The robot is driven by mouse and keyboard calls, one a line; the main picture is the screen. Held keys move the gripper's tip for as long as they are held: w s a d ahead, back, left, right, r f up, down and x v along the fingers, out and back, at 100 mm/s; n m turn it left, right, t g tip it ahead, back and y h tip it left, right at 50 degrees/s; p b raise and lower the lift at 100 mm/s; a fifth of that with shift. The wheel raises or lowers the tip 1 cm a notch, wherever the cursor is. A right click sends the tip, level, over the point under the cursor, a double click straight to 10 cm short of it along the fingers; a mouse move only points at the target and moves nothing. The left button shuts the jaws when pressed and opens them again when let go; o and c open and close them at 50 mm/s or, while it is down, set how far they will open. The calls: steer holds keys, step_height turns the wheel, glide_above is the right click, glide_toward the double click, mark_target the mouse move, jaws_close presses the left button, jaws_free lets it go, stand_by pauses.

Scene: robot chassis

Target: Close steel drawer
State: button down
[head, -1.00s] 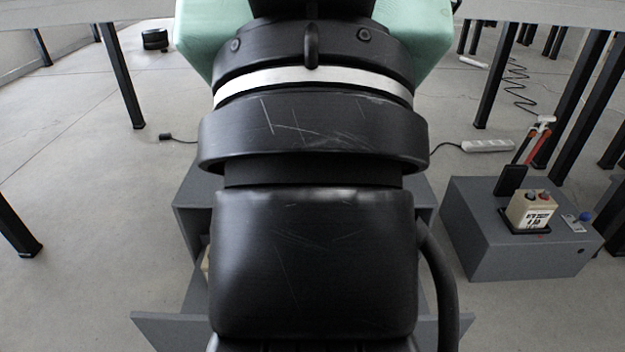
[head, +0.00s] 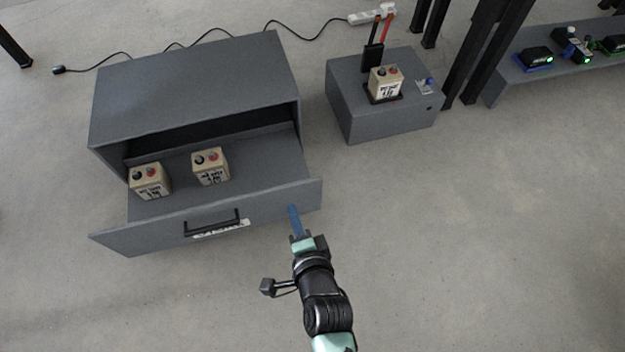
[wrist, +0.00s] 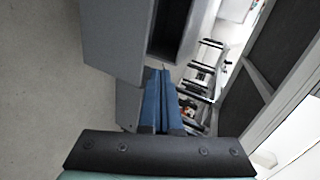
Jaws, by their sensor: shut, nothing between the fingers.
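The grey steel drawer (head: 268,185) stands open below its cabinet (head: 195,85) in the head view. Its front panel (head: 270,205) has a black handle (head: 212,224) and a white label. My gripper (head: 292,212), with blue fingers, is shut and empty near the right part of the drawer front. I cannot tell whether it touches the panel. In the wrist view, my blue fingers (wrist: 157,98) are together in front of grey panels that appear to be the cabinet (wrist: 115,35) and drawer front (wrist: 128,108).
Two beige battery-like boxes with red and black terminals, one at the left (head: 150,181) and one nearer the middle (head: 210,166), sit in the drawer. A grey box (head: 375,125) with a similar unit stands at right. Open floor (head: 480,230) lies right of my arm.

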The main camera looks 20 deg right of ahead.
steer(key=s+d+f+m+g, duration=0.1)
steer(key=s+d+f, duration=0.1)
steer(key=s+f, duration=0.2)
steer(key=b, duration=0.6)
glide_toward(291, 188)
step_height(291, 188, down, 4)
steer(key=w, duration=0.2)
steer(key=shift+w+r+b, duration=0.15)
steer(key=shift+w+b, duration=0.6)
steer(key=shift+w, duration=0.3)
steer(key=shift+w+r+b, duration=0.15)
steer(key=shift+w+b, duration=0.15)
steer(key=shift+w, duration=0.45)
steer(key=shift+w, duration=0.1)
